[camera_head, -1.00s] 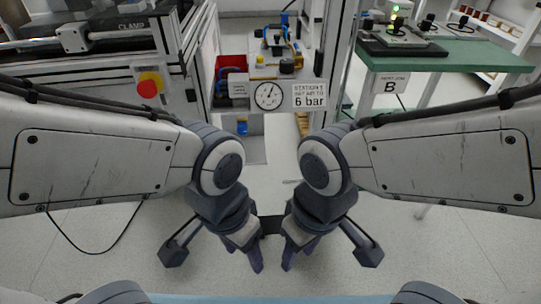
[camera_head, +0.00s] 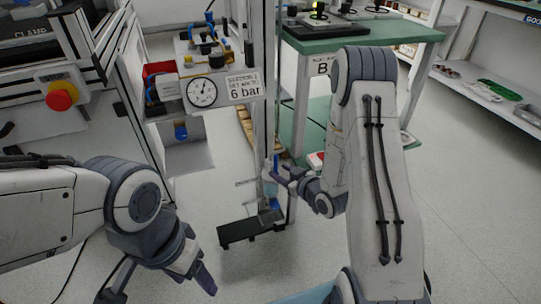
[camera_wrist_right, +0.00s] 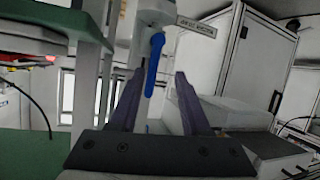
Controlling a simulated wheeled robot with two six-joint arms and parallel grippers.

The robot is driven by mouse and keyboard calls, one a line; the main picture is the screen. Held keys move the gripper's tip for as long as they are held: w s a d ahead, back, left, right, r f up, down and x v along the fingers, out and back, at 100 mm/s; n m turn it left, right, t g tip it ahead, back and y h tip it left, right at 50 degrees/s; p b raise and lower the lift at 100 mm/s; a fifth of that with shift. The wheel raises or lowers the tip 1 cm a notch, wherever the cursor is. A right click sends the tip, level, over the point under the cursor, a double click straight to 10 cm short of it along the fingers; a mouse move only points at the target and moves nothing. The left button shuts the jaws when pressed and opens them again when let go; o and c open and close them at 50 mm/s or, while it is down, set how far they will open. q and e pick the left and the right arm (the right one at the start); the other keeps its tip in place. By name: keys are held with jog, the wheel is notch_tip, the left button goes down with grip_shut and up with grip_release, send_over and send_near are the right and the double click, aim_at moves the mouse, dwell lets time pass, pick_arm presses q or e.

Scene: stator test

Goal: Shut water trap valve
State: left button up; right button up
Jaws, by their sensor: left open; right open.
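A blue valve lever (camera_wrist_right: 154,62) hangs down from a pale fitting (camera_wrist_right: 153,14) with a small label tag (camera_wrist_right: 197,26) in the right wrist view. The lever lies between the two fingers of my right gripper (camera_wrist_right: 153,95), which is open and apart from it. In the head view the blue lever (camera_head: 276,166) shows small beside my right gripper (camera_head: 278,176), by the frame's post. The tag's text is too small to read surely. My left gripper (camera_head: 200,272) is at the lower left, empty and away from the valve.
A gauge (camera_head: 202,92) and a "6 bar" sign (camera_head: 244,88) are on the station's front. A red stop button (camera_head: 62,96) is at left. The green table (camera_head: 400,36) stands behind my right arm. The floor in front is clear.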

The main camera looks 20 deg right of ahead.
jog(key=shift+w+a+r+m+t+y+b, duration=0.2)
jog(key=shift+w+t+b, duration=0.45)
jog(key=shift+w, duration=0.65)
jog(key=shift+w+a+r+m+t+y+b, duration=0.1)
jog(key=shift+w+r+m+t+b, duration=0.25)
jog(key=shift+w+t, duration=0.8)
jog(key=shift+w+a+r+m+t+y+b, duration=0.2)
jog(key=shift+w+t+b, duration=0.35)
jog(key=shift+w, duration=0.95)
jog(key=shift+f, duration=0.1)
grip_shut()
jog(key=shift+s+f, duration=0.1)
